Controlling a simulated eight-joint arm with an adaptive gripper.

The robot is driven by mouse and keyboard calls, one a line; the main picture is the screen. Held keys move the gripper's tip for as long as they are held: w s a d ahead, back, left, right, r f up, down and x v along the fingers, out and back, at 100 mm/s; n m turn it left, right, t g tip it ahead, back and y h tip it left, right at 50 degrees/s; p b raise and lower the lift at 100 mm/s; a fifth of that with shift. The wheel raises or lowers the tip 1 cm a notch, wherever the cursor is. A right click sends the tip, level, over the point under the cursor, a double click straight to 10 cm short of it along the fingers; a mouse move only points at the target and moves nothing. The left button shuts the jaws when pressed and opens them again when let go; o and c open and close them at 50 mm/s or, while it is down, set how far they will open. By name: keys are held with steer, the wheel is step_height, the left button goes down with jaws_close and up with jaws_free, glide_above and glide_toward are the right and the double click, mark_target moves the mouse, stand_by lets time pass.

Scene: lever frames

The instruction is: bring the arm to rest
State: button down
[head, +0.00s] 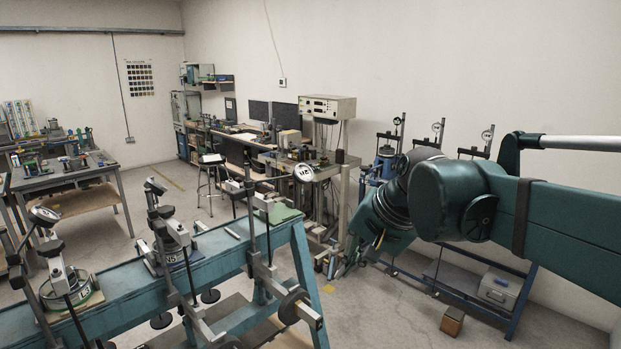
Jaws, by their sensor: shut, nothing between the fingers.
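My teal arm reaches in from the right edge of the head view. Its dark joint is at the middle right, and the forearm slants down and left. My gripper (343,266) is at the low end, small and dark, with its fingers together and nothing seen between them. It hangs over the floor to the right of the blue lever bench (130,288), apart from it in the picture. The fingertips are hard to tell from the floor clutter behind.
The blue bench carries several upright lever frames with round dials (303,173). A small brown block (452,321) lies on the floor. A stool (211,170) stands further back. Floor between benches is mostly clear.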

steer(key=s+d+f+n+t+h+b, duration=0.2)
steer(key=s+d+f+n+h+b, duration=0.1)
steer(key=s+d+f, duration=1)
steer(key=s+f+n, duration=0.1)
steer(key=s+f, duration=0.2)
steer(key=shift+s+d+f+n+t+h, duration=0.25)
steer(key=shift+d+f+n+t+h, duration=0.05)
steer(key=shift+d+f+n+h, duration=0.1)
stand_by(2.7)
